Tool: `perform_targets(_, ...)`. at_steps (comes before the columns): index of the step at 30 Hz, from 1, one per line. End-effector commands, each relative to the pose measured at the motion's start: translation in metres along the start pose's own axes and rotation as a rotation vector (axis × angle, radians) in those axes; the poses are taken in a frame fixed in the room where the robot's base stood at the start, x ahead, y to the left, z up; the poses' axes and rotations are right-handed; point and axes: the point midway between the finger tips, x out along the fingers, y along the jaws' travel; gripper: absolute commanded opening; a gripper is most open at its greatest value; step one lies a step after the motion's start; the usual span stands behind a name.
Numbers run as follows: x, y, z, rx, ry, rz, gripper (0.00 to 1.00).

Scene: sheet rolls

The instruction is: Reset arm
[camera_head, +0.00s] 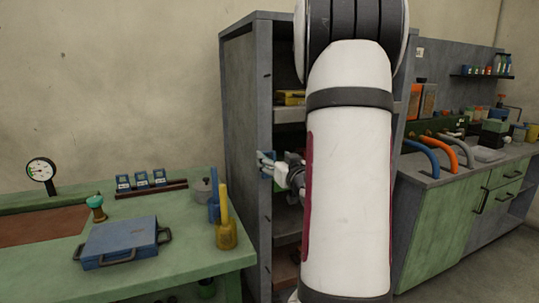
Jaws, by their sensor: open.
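My gripper (265,164) shows left of my large white arm link, in front of the grey shelf cabinet (245,130) near its left front edge. It points left and its jaws are open. A small blue part shows right at the jaws; I cannot tell whether it belongs to the gripper or lies behind it. My arm hides most of the cabinet's inside.
A green table (190,262) at left bears a blue case (120,240), a dial gauge (41,172), a yellow bottle (226,232) and a grey pot (202,190). A green counter (440,215) with hoses stands at right. Air above the left table is free.

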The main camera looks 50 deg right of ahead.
Motion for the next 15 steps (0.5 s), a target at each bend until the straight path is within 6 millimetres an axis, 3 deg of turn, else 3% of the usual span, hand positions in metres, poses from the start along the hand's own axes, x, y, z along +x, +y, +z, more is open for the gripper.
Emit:
perform_targets(6, -0.037, 0.001, 0.000, 0.000, 0.000, 0.001, 0.65)
perform_targets(15, -0.054, 0.000, 0.000, 0.001, 0.000, 0.000, 0.65)
